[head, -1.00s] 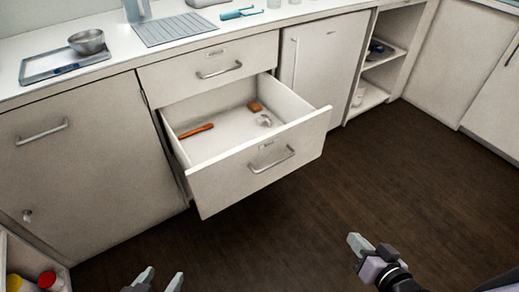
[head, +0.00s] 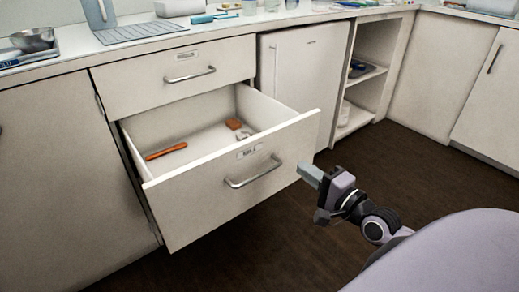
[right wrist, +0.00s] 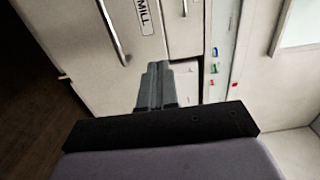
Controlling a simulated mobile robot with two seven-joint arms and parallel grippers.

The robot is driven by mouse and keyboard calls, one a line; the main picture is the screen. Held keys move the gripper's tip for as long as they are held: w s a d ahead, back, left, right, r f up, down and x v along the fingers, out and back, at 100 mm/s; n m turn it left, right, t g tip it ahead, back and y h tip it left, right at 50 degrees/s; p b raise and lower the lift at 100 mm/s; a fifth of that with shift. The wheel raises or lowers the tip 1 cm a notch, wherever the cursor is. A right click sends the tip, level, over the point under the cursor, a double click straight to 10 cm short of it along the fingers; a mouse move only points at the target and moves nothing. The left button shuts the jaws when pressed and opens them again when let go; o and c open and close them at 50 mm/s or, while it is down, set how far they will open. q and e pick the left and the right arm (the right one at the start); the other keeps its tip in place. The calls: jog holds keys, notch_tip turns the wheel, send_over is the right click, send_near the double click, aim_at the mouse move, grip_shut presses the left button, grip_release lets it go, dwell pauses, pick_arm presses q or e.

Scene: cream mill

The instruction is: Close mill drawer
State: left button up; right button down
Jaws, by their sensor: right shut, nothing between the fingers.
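The mill drawer (head: 225,190) is the lower cream drawer in the head view, pulled well out of the cabinet. Its front carries a bar handle (head: 253,172) and a small label. Inside lie an orange stick-like item (head: 166,151), a small brown block (head: 233,124) and a whitish item. My right gripper (head: 308,173) is shut and empty, just right of the drawer front and apart from the handle. In the right wrist view its fingers (right wrist: 155,82) are together, with the handle (right wrist: 112,32) and the MILL label (right wrist: 145,16) beyond them. My left gripper is out of view.
A closed upper drawer (head: 140,84) sits above. The counter (head: 150,42) holds a metal bowl (head: 33,40) and a grey ribbed mat (head: 140,31). A white door (head: 295,70) and open shelves (head: 362,72) stand right. Dark floor (head: 430,180) is clear there.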

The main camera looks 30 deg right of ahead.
jog(key=b, duration=0.3)
send_near(263, 139)
jog(key=w, duration=0.5)
jog(key=shift+w+a, duration=0.25)
jog(key=shift+w+r, duration=0.1)
jog(key=shift+w, duration=0.5)
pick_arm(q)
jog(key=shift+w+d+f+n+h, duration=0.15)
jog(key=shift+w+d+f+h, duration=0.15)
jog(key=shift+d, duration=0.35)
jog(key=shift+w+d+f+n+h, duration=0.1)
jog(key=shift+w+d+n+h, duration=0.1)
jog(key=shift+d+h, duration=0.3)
pick_arm(e)
jog(key=shift+a, duration=0.1)
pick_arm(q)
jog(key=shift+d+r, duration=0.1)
pick_arm(e)
jog(key=shift+w, duration=0.1)
